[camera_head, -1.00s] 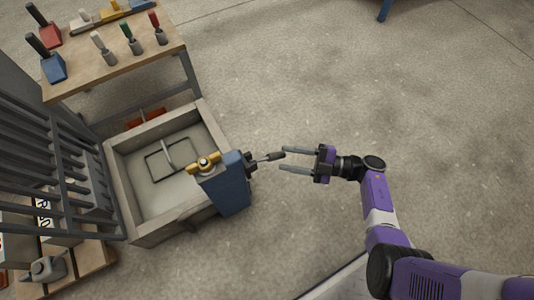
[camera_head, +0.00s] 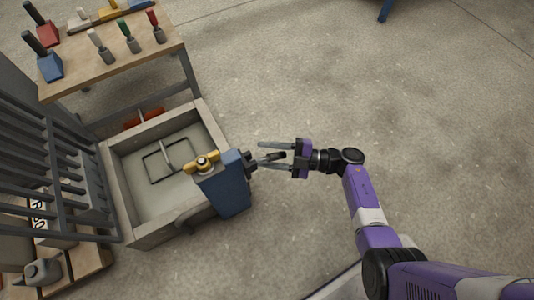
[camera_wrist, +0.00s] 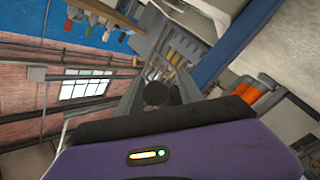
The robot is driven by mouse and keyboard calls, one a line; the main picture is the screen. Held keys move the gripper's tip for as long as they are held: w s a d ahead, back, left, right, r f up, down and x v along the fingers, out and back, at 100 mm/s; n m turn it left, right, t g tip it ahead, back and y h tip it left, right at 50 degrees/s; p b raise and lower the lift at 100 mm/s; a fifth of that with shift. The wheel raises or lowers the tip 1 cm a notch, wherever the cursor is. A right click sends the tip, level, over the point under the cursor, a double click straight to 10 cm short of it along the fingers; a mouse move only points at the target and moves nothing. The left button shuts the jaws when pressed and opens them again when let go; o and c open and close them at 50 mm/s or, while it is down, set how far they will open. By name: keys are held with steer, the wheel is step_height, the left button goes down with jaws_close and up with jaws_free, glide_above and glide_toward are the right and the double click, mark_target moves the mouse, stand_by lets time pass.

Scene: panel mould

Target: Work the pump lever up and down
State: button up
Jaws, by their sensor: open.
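The pump is a blue box (camera_head: 226,186) with a brass fitting (camera_head: 203,164) on top, at the near right corner of a concrete-walled trough. Its lever (camera_head: 274,157) sticks out to the right and ends in a dark grip. The fingers appear apart from the grip.
The trough (camera_head: 118,190) holds a wire frame in pale fill. A wooden bench (camera_head: 120,58) with trowels and brushes stands behind it. Dark railings (camera_head: 55,165) run along the left. The floor (camera_head: 330,80) is clear behind and to the right of my arm.

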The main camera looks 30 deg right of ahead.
jaws_close()
stand_by(1.4)
